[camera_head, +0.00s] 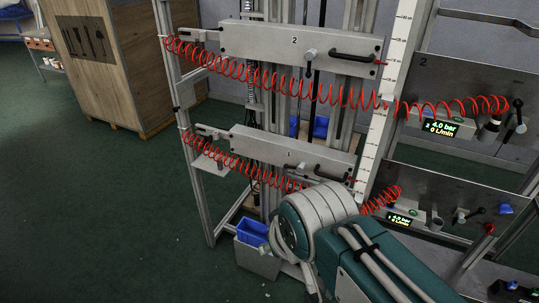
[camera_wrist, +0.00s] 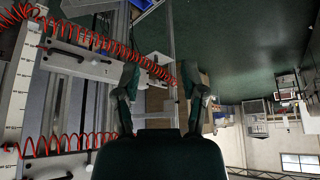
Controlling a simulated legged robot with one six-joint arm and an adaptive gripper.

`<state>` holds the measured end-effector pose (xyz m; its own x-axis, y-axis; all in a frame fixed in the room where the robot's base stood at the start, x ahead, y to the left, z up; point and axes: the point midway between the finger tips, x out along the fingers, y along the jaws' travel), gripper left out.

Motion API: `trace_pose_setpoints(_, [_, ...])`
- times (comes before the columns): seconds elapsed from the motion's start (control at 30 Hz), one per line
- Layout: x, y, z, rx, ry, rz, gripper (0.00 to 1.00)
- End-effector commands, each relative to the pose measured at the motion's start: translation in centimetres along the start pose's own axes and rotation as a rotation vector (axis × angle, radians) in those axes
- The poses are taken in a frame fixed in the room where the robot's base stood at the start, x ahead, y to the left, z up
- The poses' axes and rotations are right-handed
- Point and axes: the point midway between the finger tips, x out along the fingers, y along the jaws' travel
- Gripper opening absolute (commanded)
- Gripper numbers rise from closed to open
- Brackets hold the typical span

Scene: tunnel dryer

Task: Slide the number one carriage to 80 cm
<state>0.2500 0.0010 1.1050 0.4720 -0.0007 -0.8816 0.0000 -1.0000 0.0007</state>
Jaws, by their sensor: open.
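The number one carriage (camera_head: 262,150) is a grey plate with a "1" on it, on the lower part of the vertical rails in the head view. It has a dark bar handle (camera_head: 331,172) and a small knob at its right. A white vertical scale (camera_head: 385,120) stands right of it; its figures are too small to read. In the upside-down wrist view, a carriage plate (camera_wrist: 78,60) lies left of my gripper (camera_wrist: 160,78), its number unreadable. My gripper is open, with nothing between the fingers, apart from the plate. My arm hides the gripper in the head view.
The number two carriage (camera_head: 300,45) is higher on the same rails. Red coiled hoses (camera_head: 270,85) hang across both carriages. Panels with gauges (camera_head: 440,127) stand at right. A blue bin (camera_head: 252,232) is below. A wooden cabinet (camera_head: 95,60) stands at left; the green floor before it is clear.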

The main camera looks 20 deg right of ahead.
Motion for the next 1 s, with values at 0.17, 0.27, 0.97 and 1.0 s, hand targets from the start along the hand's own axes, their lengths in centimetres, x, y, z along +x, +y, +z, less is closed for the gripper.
trace_pose_setpoints(0.17, [0.0, 0.0, 0.0, 0.001, 0.0, 0.0, 0.54])
trace_pose_setpoints(0.27, [0.6, 0.3, -0.7, 0.027, 0.015, 0.007, 0.54])
trace_pose_setpoints(0.97, [16.2, 12.8, -14.9, 0.759, 0.569, 0.028, 0.54])
trace_pose_setpoints(1.0, [17.1, 13.7, -15.2, 0.797, 0.604, 0.016, 0.54])
